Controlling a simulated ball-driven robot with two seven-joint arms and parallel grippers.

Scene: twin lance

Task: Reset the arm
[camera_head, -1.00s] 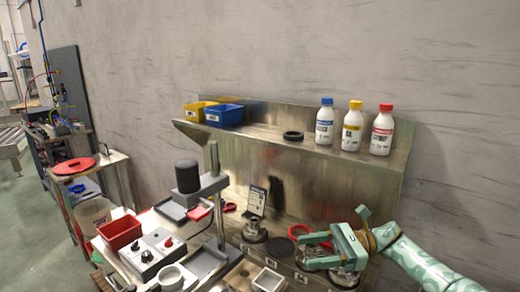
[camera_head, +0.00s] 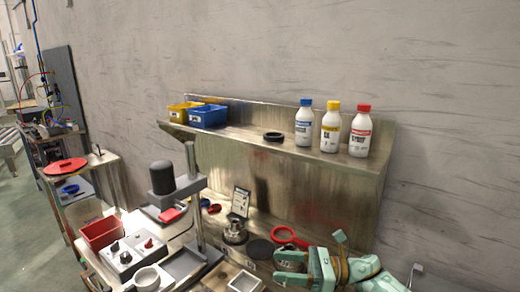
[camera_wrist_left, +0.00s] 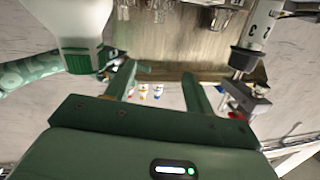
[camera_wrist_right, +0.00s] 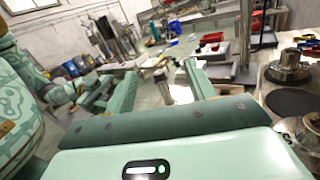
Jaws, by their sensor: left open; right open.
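My right gripper (camera_head: 306,270) is pale green and shows at the lower right of the head view, over the bench's right part. In the right wrist view its two fingers (camera_wrist_right: 163,90) stand apart with nothing held between them. My left gripper is not in the head view. In the left wrist view its green fingers (camera_wrist_left: 158,82) are apart and empty, with small bottles far behind the gap.
A wall shelf (camera_head: 230,140) holds yellow (camera_head: 178,112) and blue bins (camera_head: 208,116), a black ring (camera_head: 273,136) and three bottles (camera_head: 331,128). Below, the bench carries a stand (camera_head: 194,200), a red bin (camera_head: 101,233), a control box (camera_head: 130,256) and a red ring (camera_head: 288,236).

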